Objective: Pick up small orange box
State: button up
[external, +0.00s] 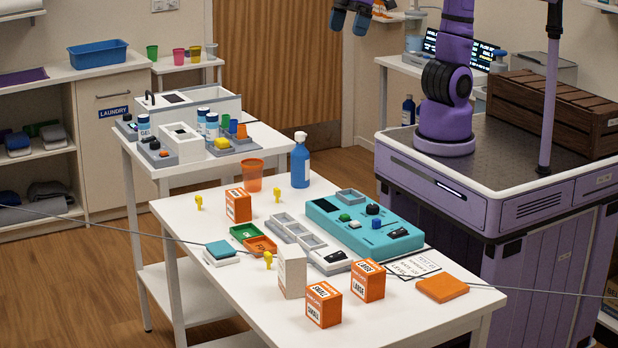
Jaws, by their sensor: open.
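Three orange boxes stand upright on the white table. The front one (323,305) has a white label that seems to read SMALL. Just right of and behind it is another orange box (368,281), whose label seems to read LARGE. A third orange box (238,206) stands farther back on the left, its label too small to read. My gripper (351,22) is at the top edge of the view, partly cut off. It is open and empty, high above and well away from the boxes.
A white box (292,272) stands close left of the front orange boxes. A grey tray (310,243), a teal panel (365,228), a blue spray bottle (300,162) and an orange cup (252,176) are behind. A flat orange block (442,289) lies right.

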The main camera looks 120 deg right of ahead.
jog(key=w+a+f+g, duration=0.1)
jog(key=w+a+f, duration=0.1)
jog(key=w+a, duration=0.35)
jog(key=w+a+f, duration=0.3)
jog(key=w, duration=0.5)
jog(key=g, duration=0.3)
send_over(324, 290)
jog(key=shift+h, duration=0.3)
jog(key=f, duration=3.4)
jog(key=shift+w+d+f, duration=0.1)
jog(key=shift+w+f, duration=0.1)
jog(key=shift+w, duration=0.05)
notch_tip(324, 290, down, 6)
jog(key=shift+r, duration=0.2)
jog(key=f, duration=0.5)
jog(key=shift+s+f, duration=0.25)
jog(key=shift+f, duration=0.05)
jog(key=c, duration=0.9)
